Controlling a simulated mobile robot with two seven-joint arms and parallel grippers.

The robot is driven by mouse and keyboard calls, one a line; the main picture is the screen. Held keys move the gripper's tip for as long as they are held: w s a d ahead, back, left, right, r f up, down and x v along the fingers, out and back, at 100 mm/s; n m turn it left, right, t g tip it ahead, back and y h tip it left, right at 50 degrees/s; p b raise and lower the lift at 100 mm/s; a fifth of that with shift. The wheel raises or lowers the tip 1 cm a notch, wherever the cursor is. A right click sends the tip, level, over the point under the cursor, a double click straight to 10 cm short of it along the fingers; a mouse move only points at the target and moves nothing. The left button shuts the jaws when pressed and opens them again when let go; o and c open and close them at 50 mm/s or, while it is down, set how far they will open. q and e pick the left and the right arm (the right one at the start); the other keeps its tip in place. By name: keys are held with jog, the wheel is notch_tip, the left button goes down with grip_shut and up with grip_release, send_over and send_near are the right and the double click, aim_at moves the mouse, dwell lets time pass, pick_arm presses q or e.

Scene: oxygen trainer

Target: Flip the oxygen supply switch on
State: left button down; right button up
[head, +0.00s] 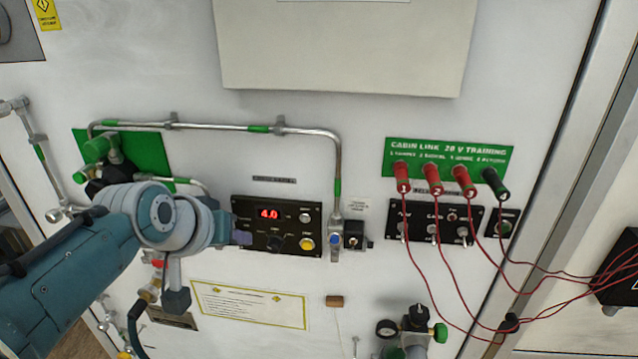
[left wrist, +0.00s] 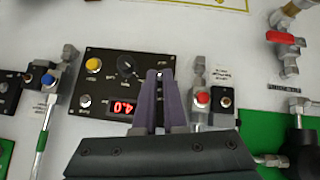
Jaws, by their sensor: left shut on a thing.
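The black control panel (head: 290,218) has a red display reading 4.0, a knob, a white button and a yellow button. My left gripper (head: 247,238) covers the panel's lower left part in the head view. In the left wrist view the panel (left wrist: 108,84) appears turned around, and the purple fingers of my left gripper (left wrist: 160,76) are closed together at its right side. A small metallic tip, apparently the switch lever (left wrist: 159,72), shows between the fingertips. Most of the switch is hidden, so its position cannot be told. My right gripper is not in view.
Right of the panel are a blue-capped valve (head: 336,240) and a small black switch box (head: 354,234). A metal pipe (head: 230,126) runs above. Red cables (head: 450,270) hang from plugs at the right. A red-handled valve (left wrist: 283,38) shows in the left wrist view.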

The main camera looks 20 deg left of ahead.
pick_arm(q)
jog(key=shift+w+r+g+p, duration=0.1)
jog(key=shift+r+g+p, duration=0.05)
jog(key=shift+g+p, duration=0.2)
dwell(0.3)
jog(key=c, duration=1)
grip_release()
jog(key=p+v, duration=0.1)
jog(key=v, duration=0.8)
jog(key=shift+r, duration=0.4)
